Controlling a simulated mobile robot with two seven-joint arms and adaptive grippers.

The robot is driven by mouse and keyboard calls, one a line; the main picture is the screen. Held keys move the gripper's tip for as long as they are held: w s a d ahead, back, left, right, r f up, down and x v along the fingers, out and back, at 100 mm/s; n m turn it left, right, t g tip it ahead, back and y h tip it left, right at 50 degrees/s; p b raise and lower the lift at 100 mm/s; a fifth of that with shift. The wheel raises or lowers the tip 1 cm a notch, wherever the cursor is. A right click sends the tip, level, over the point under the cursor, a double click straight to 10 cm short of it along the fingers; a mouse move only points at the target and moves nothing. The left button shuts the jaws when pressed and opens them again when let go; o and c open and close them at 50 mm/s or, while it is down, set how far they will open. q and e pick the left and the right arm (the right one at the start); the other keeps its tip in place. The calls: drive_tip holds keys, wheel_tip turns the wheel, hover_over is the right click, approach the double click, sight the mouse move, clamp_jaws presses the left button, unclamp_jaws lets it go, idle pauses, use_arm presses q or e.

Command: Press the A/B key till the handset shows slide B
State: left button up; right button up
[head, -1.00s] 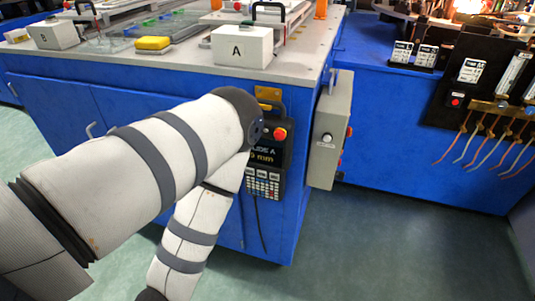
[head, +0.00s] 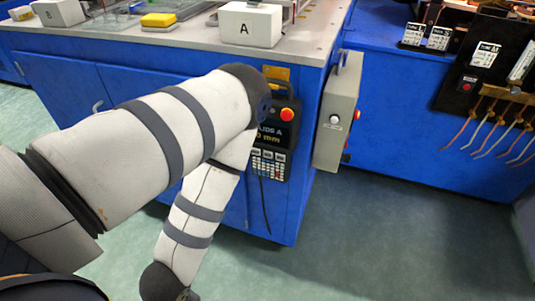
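The handset (head: 283,138) is a dark pendant hanging on the blue front of the bench, with a red knob (head: 287,115) at its upper right. Its screen (head: 280,133) is partly hidden by my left arm; the visible text reads "...LIDE A" with "0 mm" below. Its keypad (head: 269,165) of pale keys shows under the screen; the key labels are too small to read, so I cannot tell which is A/B. My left arm crosses in front of the handset's left side and bends down toward the bottom edge. Neither gripper is in view.
A white box marked A (head: 250,27) and a yellow block (head: 158,20) stand on the bench top. A grey control box (head: 337,110) sticks out right of the handset. A black cable (head: 264,205) hangs below the handset. The green floor (head: 400,230) at right is clear.

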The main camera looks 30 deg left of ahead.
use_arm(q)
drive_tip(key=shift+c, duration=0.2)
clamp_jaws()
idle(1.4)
